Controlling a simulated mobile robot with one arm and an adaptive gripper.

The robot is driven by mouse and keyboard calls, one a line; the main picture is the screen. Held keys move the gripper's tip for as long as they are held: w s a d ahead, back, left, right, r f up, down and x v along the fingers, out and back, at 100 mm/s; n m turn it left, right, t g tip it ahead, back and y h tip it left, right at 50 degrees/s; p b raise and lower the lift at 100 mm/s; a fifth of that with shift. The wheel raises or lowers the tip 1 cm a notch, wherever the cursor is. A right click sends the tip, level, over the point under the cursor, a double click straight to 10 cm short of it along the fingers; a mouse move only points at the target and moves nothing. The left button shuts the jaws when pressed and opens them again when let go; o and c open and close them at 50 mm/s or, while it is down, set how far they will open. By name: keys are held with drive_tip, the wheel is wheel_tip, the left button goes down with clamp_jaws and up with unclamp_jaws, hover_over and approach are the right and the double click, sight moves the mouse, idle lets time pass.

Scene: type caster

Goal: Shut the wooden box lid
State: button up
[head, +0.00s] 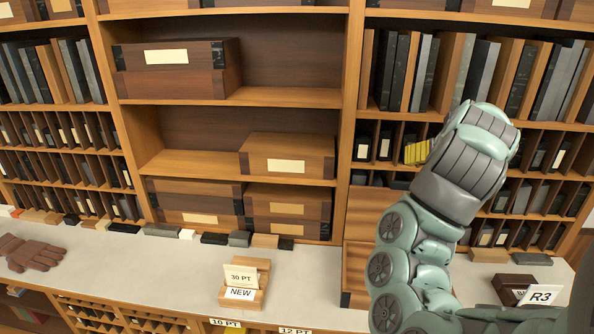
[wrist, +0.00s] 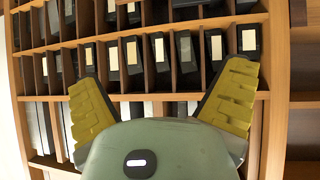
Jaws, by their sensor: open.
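A wooden box (head: 355,268) stands on the pale counter right of centre in the head view, largely hidden behind my arm. A wooden panel (head: 367,212) rises upright at its back and looks like its raised lid. My gripper (head: 417,151) is above and right of the panel, in front of the right shelves, with only its yellow fingers showing past my arm. In the wrist view my gripper (wrist: 162,85) has its two yellow fingers spread wide with nothing between them. The box and lid cannot be made out in the wrist view.
A holder with "30 PT" and "NEW" cards (head: 245,284) stands on the counter (head: 150,268) left of the box. Brown gloves (head: 32,252) lie far left. An "R3" card (head: 540,295) stands at right.

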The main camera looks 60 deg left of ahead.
drive_tip(key=s+a+g, duration=0.2)
drive_tip(key=s, duration=0.1)
drive_tip(key=b, duration=0.9)
approach(404, 182)
drive_tip(key=x, duration=0.3)
drive_tip(key=shift+w+a+f+n+p, duration=0.3)
drive_tip(key=shift+w+a+f+p, duration=0.5)
drive_tip(key=shift+p, duration=0.35)
drive_tip(key=shift+p+x, duration=1.3)
drive_tip(key=shift+x, duration=0.9)
drive_tip(key=shift+s+d+f, duration=0.1)
drive_tip(key=shift+d+f, duration=0.05)
drive_tip(key=shift+f, duration=0.05)
drive_tip(key=c, duration=1.3)
drive_tip(key=shift+c, duration=0.2)
